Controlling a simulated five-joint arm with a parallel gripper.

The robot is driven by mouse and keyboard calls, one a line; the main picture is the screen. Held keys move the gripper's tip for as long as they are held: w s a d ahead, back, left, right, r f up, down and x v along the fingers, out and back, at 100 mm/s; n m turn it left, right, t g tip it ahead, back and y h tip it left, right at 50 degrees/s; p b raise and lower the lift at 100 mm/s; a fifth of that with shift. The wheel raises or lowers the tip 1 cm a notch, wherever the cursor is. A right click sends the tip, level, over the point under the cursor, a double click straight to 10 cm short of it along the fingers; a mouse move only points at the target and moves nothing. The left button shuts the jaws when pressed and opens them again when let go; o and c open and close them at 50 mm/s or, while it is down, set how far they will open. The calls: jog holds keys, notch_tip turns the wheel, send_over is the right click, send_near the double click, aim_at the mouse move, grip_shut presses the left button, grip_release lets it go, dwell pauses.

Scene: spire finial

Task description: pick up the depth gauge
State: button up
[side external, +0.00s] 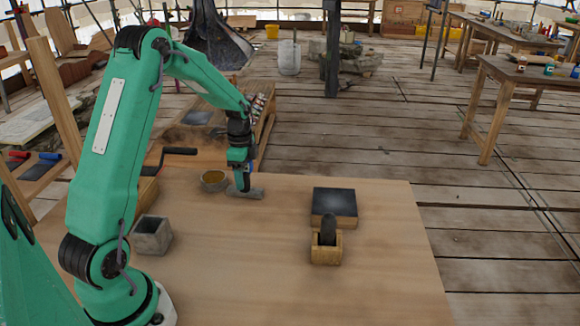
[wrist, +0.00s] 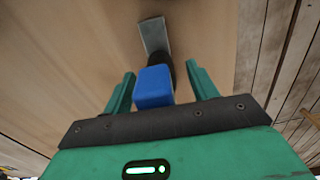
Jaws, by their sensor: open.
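What I take to be the depth gauge has a flat grey foot (side external: 245,193), a dark stem and a blue block at its top. It stands on the wooden table just right of a small bowl in the side external view. In the wrist view its blue block (wrist: 153,88) lies between my fingers, with the grey foot (wrist: 154,34) beyond it. My gripper (wrist: 160,70) is open, one finger on each side of the blue block, with a wider gap on the right. It points down over the gauge in the side external view (side external: 240,163). Contact cannot be told.
The bowl (side external: 214,180) with yellowish contents stands close left of the gauge. A grey square cup (side external: 151,235) is at the left. A dark slab (side external: 335,202) and a wooden holder (side external: 325,254) with a dark piece stand right. The table (side external: 270,270) between is clear.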

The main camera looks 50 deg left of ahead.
dwell(0.3)
jog(key=c, duration=1.2)
jog(key=shift+o, duration=0.2)
jog(key=shift+r, duration=0.15)
jog(key=shift+r, duration=0.5)
notch_tip(320, 180, up, 3)
jog(key=shift+d+r, duration=0.15)
jog(key=d+r, duration=0.6)
jog(key=d, duration=0.5)
jog(key=shift+s+d+r, duration=0.15)
jog(key=shift+s+r, duration=0.1)
